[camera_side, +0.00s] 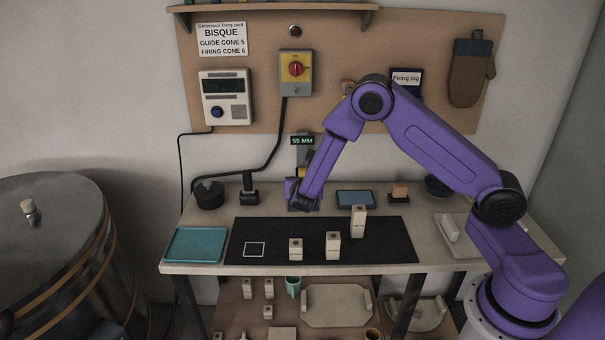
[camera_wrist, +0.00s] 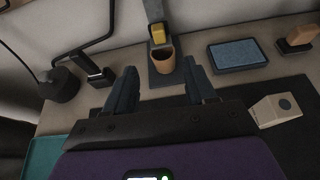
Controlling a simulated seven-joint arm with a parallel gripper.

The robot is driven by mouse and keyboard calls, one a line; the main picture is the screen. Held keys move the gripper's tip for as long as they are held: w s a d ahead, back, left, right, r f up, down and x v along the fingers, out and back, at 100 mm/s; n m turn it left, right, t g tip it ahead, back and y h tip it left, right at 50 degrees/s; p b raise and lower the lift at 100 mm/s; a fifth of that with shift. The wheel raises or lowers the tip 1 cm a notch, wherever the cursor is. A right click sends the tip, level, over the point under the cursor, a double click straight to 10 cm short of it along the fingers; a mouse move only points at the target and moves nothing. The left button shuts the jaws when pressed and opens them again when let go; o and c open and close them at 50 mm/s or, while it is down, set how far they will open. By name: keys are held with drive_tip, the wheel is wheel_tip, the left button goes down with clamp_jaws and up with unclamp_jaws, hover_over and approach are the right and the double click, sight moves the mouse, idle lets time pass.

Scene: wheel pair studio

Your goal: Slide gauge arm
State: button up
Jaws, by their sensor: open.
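The gauge stands at the back of the bench, its display (camera_side: 303,141) reading 55 MM. In the wrist view its grey column (camera_wrist: 154,10) rises at the top, with a yellow part (camera_wrist: 157,33) low on it. A small terracotta cup (camera_wrist: 163,60) stands on the dark base under the yellow part. My gripper (camera_wrist: 162,82) is open and empty, its two dark fingers spread to the left and right in front of the cup, apart from it. In the side view my gripper (camera_side: 302,197) hides most of the gauge's lower half and the cup.
Several pale blocks, including a tall one (camera_side: 358,222), stand on the black mat (camera_side: 390,250). A teal tray (camera_side: 195,245) lies left, a blue pad (camera_side: 356,199) behind the mat. A black pot (camera_side: 209,194) and a dark stand (camera_side: 249,193) are left of the gauge.

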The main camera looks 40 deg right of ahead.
sight(302, 172)
drive_tip(key=x, duration=1.8)
drive_tip(key=shift+w+a+f, duration=0.1)
drive_tip(key=shift+w+a, duration=0.05)
